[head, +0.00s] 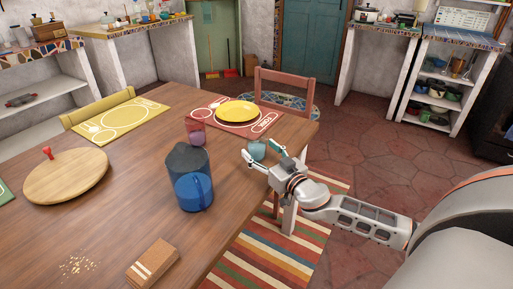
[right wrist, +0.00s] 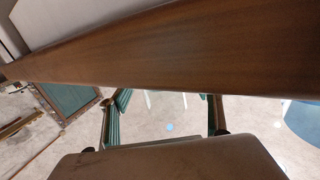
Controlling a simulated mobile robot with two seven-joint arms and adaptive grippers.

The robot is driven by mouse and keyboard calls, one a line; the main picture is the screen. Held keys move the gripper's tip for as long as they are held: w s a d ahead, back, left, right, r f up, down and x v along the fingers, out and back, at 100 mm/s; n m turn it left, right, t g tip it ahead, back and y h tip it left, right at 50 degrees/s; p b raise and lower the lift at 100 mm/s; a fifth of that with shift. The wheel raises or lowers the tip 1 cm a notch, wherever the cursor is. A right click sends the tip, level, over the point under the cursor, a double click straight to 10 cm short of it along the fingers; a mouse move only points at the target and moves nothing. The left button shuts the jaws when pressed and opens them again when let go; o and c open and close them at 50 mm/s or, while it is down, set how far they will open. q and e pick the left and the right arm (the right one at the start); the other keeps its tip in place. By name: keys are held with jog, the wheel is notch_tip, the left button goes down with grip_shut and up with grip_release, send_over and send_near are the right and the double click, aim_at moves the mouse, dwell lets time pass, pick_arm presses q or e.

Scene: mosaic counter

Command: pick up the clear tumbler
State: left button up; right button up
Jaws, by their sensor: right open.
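A small see-through tumbler (head: 196,132), looking pinkish against the red placemat behind it, stands upright on the wooden table just beyond the blue pitcher (head: 192,185). My right gripper (head: 258,153) is open at the table's right edge, to the right of the tumbler and clear of it. A teal surface shows between its fingers and looks like a finger pad. In the right wrist view, the open fingers (right wrist: 163,115) have floor beyond them, and the tumbler does not show. My left gripper is not in view.
A yellow plate (head: 238,112) lies on the red placemat (head: 265,128). A chair (head: 285,80) stands behind it. A round wooden board (head: 66,180) and a brown block (head: 152,263) are also on the table. The table edge (right wrist: 160,55) crosses close in the wrist view.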

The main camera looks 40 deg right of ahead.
aim_at(263, 139)
jog(key=c, duration=1.3)
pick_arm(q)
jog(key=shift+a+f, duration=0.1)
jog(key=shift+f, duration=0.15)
pick_arm(e)
jog(key=shift+c, duration=0.7)
notch_tip(263, 139, up, 5)
jog(key=shift+w+r+p, duration=0.1)
jog(key=shift+p, duration=0.9)
pick_arm(q)
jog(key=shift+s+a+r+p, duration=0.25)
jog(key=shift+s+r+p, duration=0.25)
jog(key=shift+p, duration=0.5)
pick_arm(e)
notch_tip(263, 139, up, 5)
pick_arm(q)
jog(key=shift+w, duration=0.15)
